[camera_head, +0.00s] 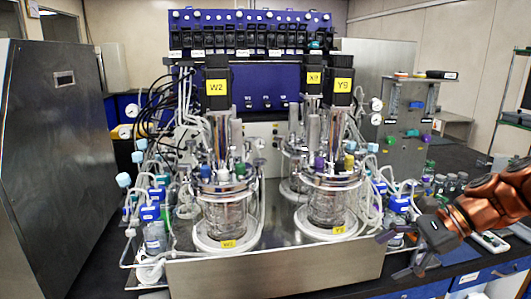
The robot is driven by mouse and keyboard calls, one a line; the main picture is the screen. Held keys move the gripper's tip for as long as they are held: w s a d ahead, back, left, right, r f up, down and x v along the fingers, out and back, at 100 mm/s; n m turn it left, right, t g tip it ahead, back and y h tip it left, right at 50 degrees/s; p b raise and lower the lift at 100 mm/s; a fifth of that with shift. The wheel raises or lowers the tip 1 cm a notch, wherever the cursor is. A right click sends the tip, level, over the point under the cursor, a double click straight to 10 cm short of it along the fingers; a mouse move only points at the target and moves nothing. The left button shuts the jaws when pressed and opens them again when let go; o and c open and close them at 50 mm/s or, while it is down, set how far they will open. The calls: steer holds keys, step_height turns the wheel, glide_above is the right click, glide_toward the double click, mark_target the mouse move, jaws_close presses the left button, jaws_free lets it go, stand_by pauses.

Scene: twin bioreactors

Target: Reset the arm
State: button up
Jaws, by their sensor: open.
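My arm (490,204) is copper coloured and reaches in from the right edge. My gripper (396,255) is dark grey, with its fingers spread apart and pointing left. It is open, and I see nothing between the fingers. In the picture it lies at the front right corner of the steel bioreactor stand, right of the vessel labelled Y9 (328,205). I cannot tell the exact gap between the fingers and the stand.
The vessel labelled W2 (222,212) stands left of Y9, with another behind. Tubing and bottles with blue caps (150,213) flank both sides. A steel cabinet (55,150) fills the left. Small bottles (440,183) stand behind my gripper.

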steer(key=s+a+f+n+g+h, duration=0.4)
steer(key=s+a+f+n+h, duration=0.15)
steer(key=s+a+n, duration=0.5)
steer(key=s+f+n+h, duration=0.4)
steer(key=s+f, duration=0.3)
steer(key=s, duration=0.6)
steer(key=shift+s+d+n, duration=0.25)
steer(key=shift+d+n, duration=0.2)
steer(key=shift+n, duration=0.4)
steer(key=shift+f, duration=0.1)
